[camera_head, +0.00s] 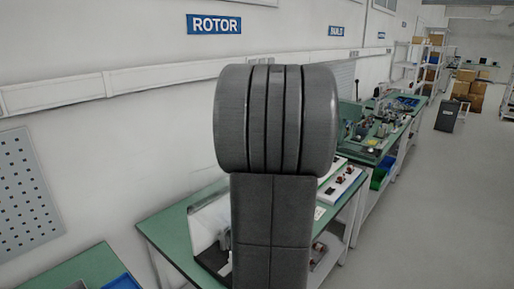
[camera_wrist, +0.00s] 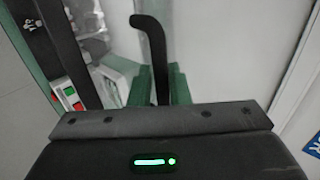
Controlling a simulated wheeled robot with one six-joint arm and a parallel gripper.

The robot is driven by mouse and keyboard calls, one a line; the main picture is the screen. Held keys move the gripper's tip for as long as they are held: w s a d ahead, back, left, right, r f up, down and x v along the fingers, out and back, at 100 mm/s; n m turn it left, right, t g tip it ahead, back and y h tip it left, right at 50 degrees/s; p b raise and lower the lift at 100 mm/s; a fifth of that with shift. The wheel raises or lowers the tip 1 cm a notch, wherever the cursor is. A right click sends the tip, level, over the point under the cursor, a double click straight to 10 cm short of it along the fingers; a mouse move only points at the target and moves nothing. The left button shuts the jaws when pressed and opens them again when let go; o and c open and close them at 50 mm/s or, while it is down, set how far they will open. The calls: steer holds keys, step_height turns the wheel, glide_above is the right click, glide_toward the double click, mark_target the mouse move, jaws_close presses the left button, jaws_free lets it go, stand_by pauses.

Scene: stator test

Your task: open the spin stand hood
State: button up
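My gripper (camera_wrist: 162,88) shows in the wrist view as a wide dark body with a green light, below two green upright pieces that look like its fingers. A black bar with a bent top (camera_wrist: 152,40), possibly the hood handle, rises between these pieces. I cannot tell whether they touch it. In the head view a pale upright panel (camera_head: 207,222), possibly part of the spin stand hood, stands on the green bench, partly hidden by my dark arm. The gripper is hidden there, and the hood's position is unclear.
The green bench (camera_head: 165,232) runs behind my arm, with a white board of small red parts (camera_head: 343,184) on it. More cluttered benches stand farther right, beside an open grey floor (camera_head: 430,215). A small panel with red and green buttons (camera_wrist: 66,95) shows in the wrist view.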

steer(key=b+v, duration=0.2)
steer(key=v, duration=1.1)
steer(key=shift+s+d+r, duration=0.15)
steer(key=shift+d+r, duration=0.05)
steer(key=shift+r, duration=0.05)
